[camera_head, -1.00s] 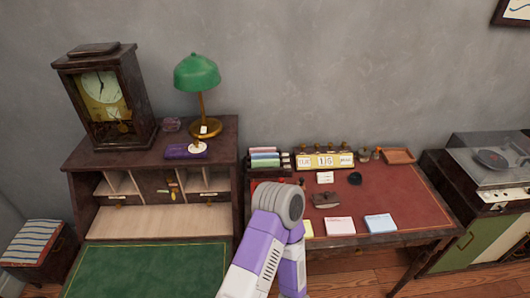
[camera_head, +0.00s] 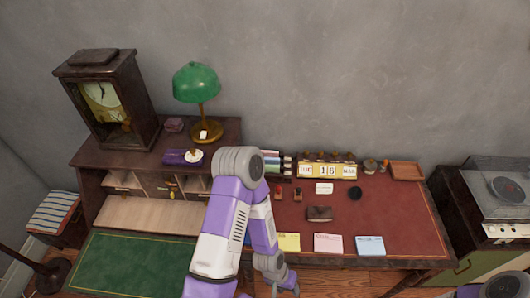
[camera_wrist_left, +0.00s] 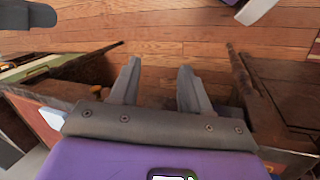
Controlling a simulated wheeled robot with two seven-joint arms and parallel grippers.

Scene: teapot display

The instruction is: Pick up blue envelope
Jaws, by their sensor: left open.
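A light blue envelope (camera_head: 370,246) lies flat near the front edge of the red-topped desk (camera_head: 405,215). It is the rightmost of a row with a pink envelope (camera_head: 328,243) and a yellow envelope (camera_head: 289,242). My left arm reaches down in front of the desk, with its wrist low in the head view, left of the blue envelope. In the left wrist view my left gripper (camera_wrist_left: 160,66) is open and empty, its fingers over wooden floor. A pale corner (camera_wrist_left: 52,117) at the left there may be an envelope; I cannot tell which. My right gripper is out of view.
A brown blotter-like object (camera_head: 319,213), a date block (camera_head: 327,171) and a small tray (camera_head: 406,171) stand on the red desk. A green-topped bureau (camera_head: 130,265) with a lamp (camera_head: 195,82) is at left, a record player (camera_head: 502,190) at right.

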